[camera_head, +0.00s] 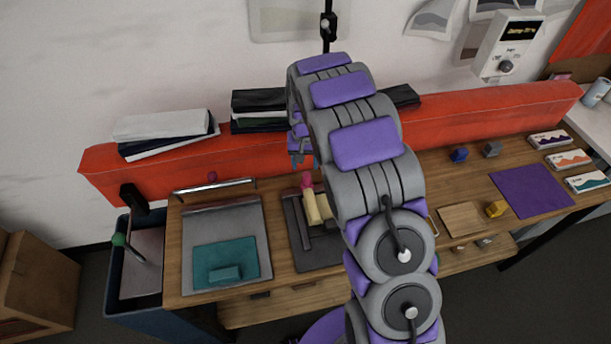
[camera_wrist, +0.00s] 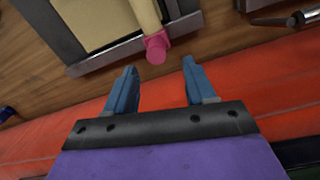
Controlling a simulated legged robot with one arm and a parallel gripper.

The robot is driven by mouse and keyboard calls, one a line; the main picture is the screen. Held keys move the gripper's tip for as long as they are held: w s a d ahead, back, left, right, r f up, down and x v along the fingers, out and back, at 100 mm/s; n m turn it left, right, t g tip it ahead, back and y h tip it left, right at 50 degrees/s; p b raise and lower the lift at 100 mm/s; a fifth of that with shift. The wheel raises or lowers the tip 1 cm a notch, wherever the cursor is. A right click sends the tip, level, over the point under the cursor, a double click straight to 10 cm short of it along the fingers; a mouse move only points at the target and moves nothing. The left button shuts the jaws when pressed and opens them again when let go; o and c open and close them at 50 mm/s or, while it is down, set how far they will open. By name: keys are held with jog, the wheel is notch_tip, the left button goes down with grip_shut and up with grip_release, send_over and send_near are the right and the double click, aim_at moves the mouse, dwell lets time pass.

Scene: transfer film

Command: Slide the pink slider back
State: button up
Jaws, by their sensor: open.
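The pink slider end (camera_wrist: 156,47) caps a cream bar (camera_wrist: 146,14) on a dark-framed tray with a cream surface. In the head view the pink end (camera_head: 307,181) sits at the back of the dark tray (camera_head: 318,252), partly hidden by my arm. My gripper (camera_wrist: 160,66) is open, with two blue fingers. In the wrist view the pink end is just beyond the fingertips, in line with the gap between them. No contact is visible. In the head view my gripper (camera_head: 300,150) is above the back edge of the table, mostly hidden behind my arm.
A red padded ledge (camera_head: 455,124) runs behind the wooden table, with dark folded stacks (camera_head: 258,108) on it. A grey tray with a metal bar (camera_head: 215,188) and teal mat lies left. A purple mat (camera_head: 532,190) and small blocks lie right.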

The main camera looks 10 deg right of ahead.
aim_at(307, 174)
jog(key=f, duration=0.6)
jog(key=shift+d, duration=0.35)
jog(key=shift+d+f, duration=0.15)
jog(key=shift+f, duration=0.3)
jog(key=shift+a, duration=0.4)
jog(key=shift+c, duration=1.1)
jog(key=shift+d, duration=0.25)
jog(key=c, duration=0.6)
grip_shut()
